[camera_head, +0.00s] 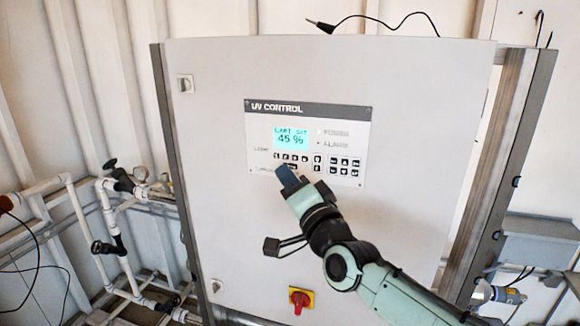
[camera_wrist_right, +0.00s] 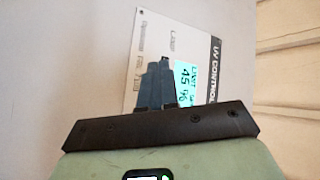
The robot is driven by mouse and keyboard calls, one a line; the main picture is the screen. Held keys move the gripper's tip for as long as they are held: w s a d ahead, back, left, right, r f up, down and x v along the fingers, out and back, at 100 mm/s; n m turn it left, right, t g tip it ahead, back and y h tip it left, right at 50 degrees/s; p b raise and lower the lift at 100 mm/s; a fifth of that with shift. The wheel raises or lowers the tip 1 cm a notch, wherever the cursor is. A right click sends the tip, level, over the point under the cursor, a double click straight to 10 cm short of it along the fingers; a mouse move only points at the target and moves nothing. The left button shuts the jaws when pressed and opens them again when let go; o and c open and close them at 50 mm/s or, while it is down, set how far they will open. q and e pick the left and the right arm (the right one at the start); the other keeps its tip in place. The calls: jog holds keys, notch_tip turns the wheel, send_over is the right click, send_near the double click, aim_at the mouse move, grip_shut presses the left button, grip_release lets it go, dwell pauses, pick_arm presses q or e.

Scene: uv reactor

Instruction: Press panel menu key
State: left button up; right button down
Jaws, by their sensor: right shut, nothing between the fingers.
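The UV control panel (camera_head: 350,112) is a light plate on the front of a grey cabinet. Its cyan display (camera_head: 290,137) shows "45 %" under a line of small text. Rows of small dark keys (camera_head: 345,161) lie below the display; their labels are too small to read. My right gripper (camera_head: 286,176) is shut and empty, its fingertips at the lower left of the key rows and hiding part of them. I cannot tell whether the tips touch a key. In the right wrist view the closed fingers (camera_wrist_right: 155,84) stand before the panel (camera_wrist_right: 202,45), which appears turned sideways. My left gripper is not in view.
The grey cabinet door (camera_head: 225,230) fills the middle. A red and yellow rotary switch (camera_head: 300,299) sits low on it, below my right arm. White pipes and valves (camera_head: 110,215) stand at left. A black cable (camera_head: 385,22) lies over the cabinet top.

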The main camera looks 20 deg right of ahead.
jog(key=shift+w, duration=0.1)
jog(key=shift+w+d, duration=0.2)
jog(key=shift+d, duration=0.05)
jog(key=shift+w+d+b, duration=0.15)
jog(key=shift+w+b, duration=0.1)
jog(key=shift+b, duration=0.05)
dwell(0.5)
jog(key=shift+s, duration=0.1)
jog(key=shift+s+a, duration=0.4)
jog(key=shift+s, duration=0.1)
jog(key=s+a, duration=0.1)
jog(key=s, duration=0.1)
jog(key=s+a, duration=0.1)
jog(key=s, duration=0.1)
jog(key=shift+a, duration=0.4)
dwell(0.7)
